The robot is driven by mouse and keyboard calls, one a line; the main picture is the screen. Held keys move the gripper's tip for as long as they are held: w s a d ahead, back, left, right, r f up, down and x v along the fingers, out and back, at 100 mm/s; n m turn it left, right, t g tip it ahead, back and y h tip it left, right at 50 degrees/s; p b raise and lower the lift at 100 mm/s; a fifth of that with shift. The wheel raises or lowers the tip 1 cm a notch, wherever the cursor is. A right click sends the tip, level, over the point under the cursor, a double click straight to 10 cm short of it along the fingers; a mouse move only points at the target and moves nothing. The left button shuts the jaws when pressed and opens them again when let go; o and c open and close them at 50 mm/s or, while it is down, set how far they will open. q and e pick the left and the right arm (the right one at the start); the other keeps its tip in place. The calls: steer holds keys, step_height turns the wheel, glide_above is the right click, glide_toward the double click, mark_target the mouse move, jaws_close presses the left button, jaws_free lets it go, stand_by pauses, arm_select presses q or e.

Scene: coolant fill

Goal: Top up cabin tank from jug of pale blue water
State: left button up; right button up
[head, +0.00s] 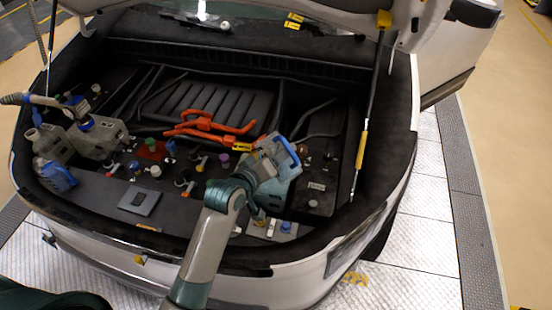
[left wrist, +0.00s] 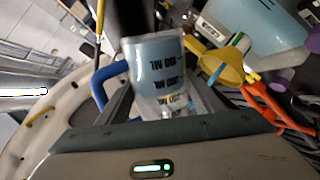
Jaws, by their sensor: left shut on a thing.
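In the left wrist view, my left gripper (left wrist: 155,120) is shut on a clear jug (left wrist: 160,75) with pale blue water and dark ML marks. Its blue handle (left wrist: 102,85) sticks out to the left. A yellow funnel (left wrist: 222,65) is to the right of the jug, in front of a pale blue tank (left wrist: 258,32). In the head view, the left gripper (head: 262,172) is over the right part of the bay, by a pale blue body (head: 284,190) and a blue handle (head: 290,152). The arm hides part of this, and jug and tank overlap. My right gripper is out of view.
Orange cables (head: 210,127) cross the middle of the bay. Grey containers (head: 98,138) and a blue bottle (head: 56,176) stand at the left, with several coloured caps between. A raised-lid strut (head: 366,120) rises at the right. The white car body edge (head: 110,262) borders the front.

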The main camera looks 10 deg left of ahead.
arm_select(q)
steer(key=shift+w+a+f+n+g+h, duration=0.1)
steer(key=shift+f+n+g+h, duration=0.15)
steer(key=shift+n+g+h, duration=0.25)
stand_by(2.0)
stand_by(0.3)
steer(key=shift+a+f+b, duration=0.2)
steer(key=shift+b, duration=0.1)
steer(key=s+a+f+m+g+h+b, duration=0.1)
steer(key=s+a+m+g+h+b, duration=0.3)
steer(key=s+b, duration=0.8)
steer(key=a+m+h+b, duration=0.1)
steer(key=a+m+b, duration=0.1)
steer(key=a+b, duration=0.1)
steer(key=shift+a+h, duration=0.2)
steer(key=shift+h, duration=0.1)
